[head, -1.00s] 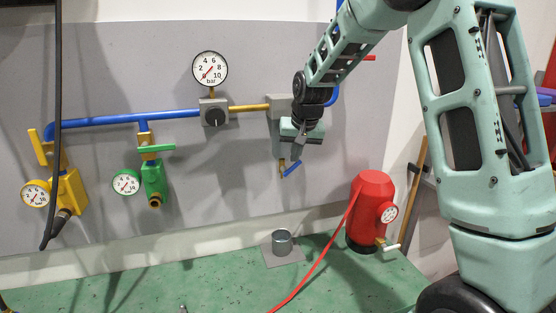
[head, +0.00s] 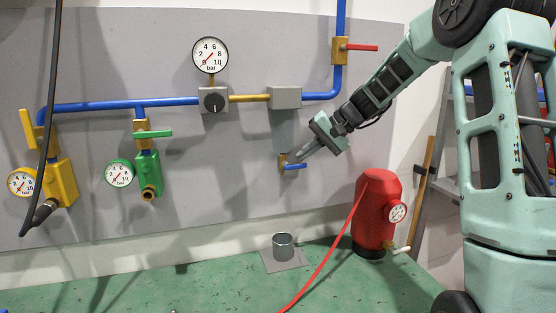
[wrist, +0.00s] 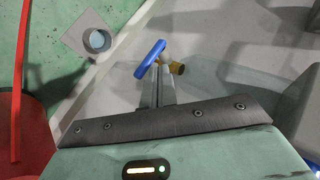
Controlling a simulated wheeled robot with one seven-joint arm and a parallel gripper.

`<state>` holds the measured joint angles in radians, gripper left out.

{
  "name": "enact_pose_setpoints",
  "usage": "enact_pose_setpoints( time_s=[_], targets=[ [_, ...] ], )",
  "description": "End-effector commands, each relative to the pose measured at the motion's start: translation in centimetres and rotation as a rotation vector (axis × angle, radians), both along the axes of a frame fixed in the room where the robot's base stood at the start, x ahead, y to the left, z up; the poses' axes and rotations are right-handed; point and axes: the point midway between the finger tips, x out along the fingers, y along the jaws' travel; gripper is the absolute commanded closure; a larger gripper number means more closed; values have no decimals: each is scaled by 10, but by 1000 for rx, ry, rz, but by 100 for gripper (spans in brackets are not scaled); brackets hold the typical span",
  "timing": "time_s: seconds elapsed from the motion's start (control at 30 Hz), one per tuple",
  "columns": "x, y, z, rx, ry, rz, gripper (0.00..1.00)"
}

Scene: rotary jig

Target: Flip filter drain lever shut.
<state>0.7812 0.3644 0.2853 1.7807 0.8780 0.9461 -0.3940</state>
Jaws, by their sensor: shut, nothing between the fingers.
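The filter is a grey block (head: 285,97) with a clear bowl (head: 285,130) below it on the wall panel. Under the bowl is a small brass drain valve (head: 283,162) with a blue drain lever (head: 295,166). In the head view the lever points right, nearly level. My gripper (head: 302,156) is shut and empty, reaching in from the right with its tips just above the lever. In the wrist view the blue lever (wrist: 150,58) lies just past the fingertips (wrist: 159,72), beside the brass outlet (wrist: 177,68). I cannot tell whether the tips touch it.
A red tank (head: 375,210) with a gauge and red hose stands on the green bench (head: 190,285) at right. A metal cup (head: 283,244) sits below the drain. A red-handled valve (head: 340,49) is above right. A green-handled valve (head: 153,134) is left.

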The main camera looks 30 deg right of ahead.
Motion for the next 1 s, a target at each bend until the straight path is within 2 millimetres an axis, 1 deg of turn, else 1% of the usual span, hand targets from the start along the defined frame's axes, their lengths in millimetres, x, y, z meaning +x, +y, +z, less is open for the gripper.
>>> enact_pose_setpoints(
  time_s=[0.03, 0.13, 0.6, 0.87, 1.0],
  targets=[
    [0, 1, 3, -2, 0, 1, 100],
    [0, 1, 2, -3, 0, 0, 100],
    [4, 14, -6, -3, 2, -1, 100],
    [4, 14, -6, -4, 1, -1, 100],
    [6, 16, 1, -4, 2, 1, 100]
  ],
)
